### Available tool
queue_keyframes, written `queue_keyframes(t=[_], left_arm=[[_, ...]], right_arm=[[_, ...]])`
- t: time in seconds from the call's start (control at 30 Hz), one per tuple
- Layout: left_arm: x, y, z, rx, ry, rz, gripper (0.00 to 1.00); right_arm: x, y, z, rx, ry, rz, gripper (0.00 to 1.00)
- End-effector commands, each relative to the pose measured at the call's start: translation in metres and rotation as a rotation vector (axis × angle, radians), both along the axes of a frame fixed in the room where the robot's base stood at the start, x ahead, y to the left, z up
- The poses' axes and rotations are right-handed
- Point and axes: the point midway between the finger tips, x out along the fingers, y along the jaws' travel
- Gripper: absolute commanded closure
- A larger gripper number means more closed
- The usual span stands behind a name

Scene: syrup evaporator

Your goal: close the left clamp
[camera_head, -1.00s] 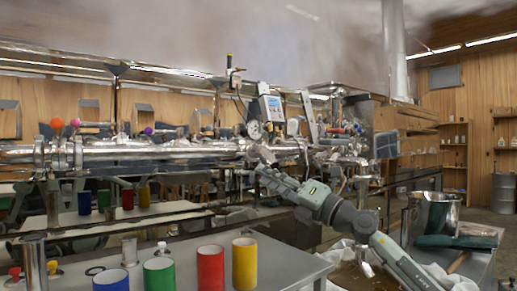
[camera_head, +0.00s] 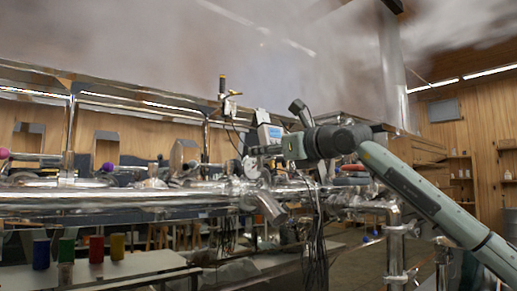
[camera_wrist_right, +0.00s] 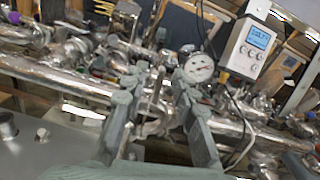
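A shiny metal pipe (camera_head: 130,200) runs across the head view; it also shows in the right wrist view (camera_wrist_right: 75,85). In the wrist view a metal clamp-like fitting (camera_wrist_right: 155,122) with a thin upright part sits at the pipe, partly hidden behind the fingers. I cannot tell for certain whether it is the left clamp. My right gripper (camera_wrist_right: 160,82) is open, its two fingers apart with the fitting seen between them. I see no clear contact. In the head view the right gripper (camera_head: 262,151) is above the pipe, near the gauge. My left gripper is not in view.
A dial gauge (camera_wrist_right: 199,68) and a grey box with a blue display (camera_wrist_right: 249,46) stand close to the right finger. Cables (camera_head: 316,240) hang below the pipe. Blue, green, red and yellow cups (camera_head: 96,249) stand on a lower table at left.

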Motion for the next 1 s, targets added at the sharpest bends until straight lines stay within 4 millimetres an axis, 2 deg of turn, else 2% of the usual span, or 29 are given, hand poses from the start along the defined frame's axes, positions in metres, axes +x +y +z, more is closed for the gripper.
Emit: queue_keyframes(t=[0.2,0.47,0.7,1.0], left_arm=[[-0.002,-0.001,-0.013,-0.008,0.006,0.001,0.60],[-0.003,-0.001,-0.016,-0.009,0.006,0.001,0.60],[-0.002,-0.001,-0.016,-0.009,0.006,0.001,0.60],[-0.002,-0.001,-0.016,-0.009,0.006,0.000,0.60]], right_arm=[[0.016,0.012,0.001,0.000,0.000,0.001,0.73],[0.017,0.013,0.000,0.001,-0.001,0.001,0.73],[0.017,0.012,0.000,0.001,0.000,0.001,1.00],[0.017,0.012,0.000,0.001,0.000,0.001,1.00]])
